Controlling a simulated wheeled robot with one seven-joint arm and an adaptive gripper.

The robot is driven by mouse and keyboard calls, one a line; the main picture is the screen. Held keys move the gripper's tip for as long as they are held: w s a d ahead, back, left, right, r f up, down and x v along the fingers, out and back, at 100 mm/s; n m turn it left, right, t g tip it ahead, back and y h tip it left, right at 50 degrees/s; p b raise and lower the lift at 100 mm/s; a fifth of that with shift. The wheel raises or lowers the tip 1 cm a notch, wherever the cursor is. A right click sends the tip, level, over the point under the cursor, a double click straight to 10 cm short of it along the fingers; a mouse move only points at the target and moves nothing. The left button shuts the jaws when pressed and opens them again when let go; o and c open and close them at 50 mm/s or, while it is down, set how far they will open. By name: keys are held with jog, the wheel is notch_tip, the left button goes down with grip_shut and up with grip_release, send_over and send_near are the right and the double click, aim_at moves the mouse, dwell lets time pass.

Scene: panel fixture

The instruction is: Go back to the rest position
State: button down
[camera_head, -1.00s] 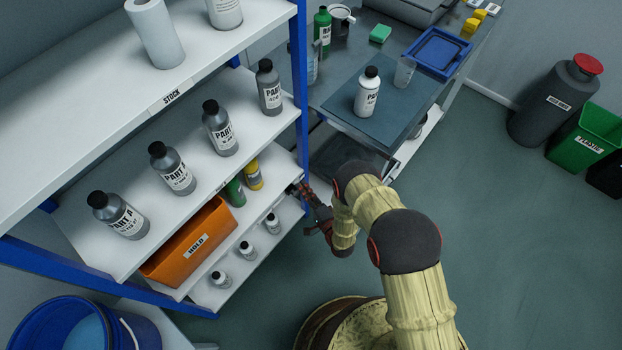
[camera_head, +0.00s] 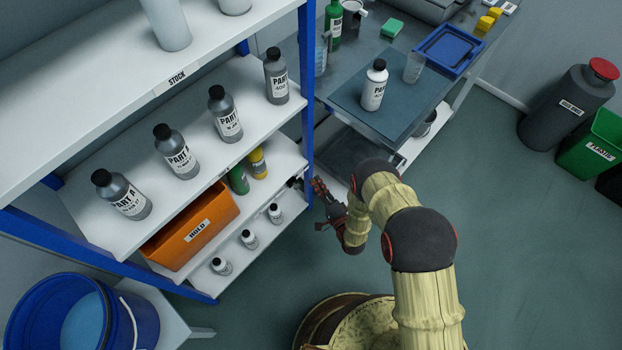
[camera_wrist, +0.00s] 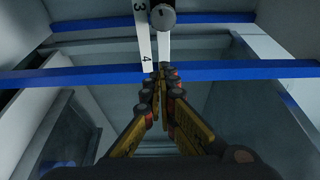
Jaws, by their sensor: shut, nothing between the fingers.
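My gripper (camera_head: 319,187) is at the right end of the shelf unit, just outside its blue front post in the head view. In the wrist view my gripper (camera_wrist: 161,72) shows its fingers together with nothing between them. My arm is bent, with the gripper reaching left toward the lower shelves. A blue bar (camera_wrist: 230,70) crosses the wrist view behind the fingertips. A round grey cap-like thing (camera_wrist: 163,17) is beyond them, beside white strips marked 3 and 4.
The shelf unit (camera_head: 170,88) holds several grey bottles, an orange HOLD bin (camera_head: 192,226) and small white bottles. A workbench (camera_head: 340,70) with a white bottle (camera_head: 374,85) stands behind. A blue bucket (camera_head: 133,315) is front left.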

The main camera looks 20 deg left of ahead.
jog(key=p+v, duration=0.1)
jog(key=v, duration=0.5)
jog(key=shift+r, duration=0.15)
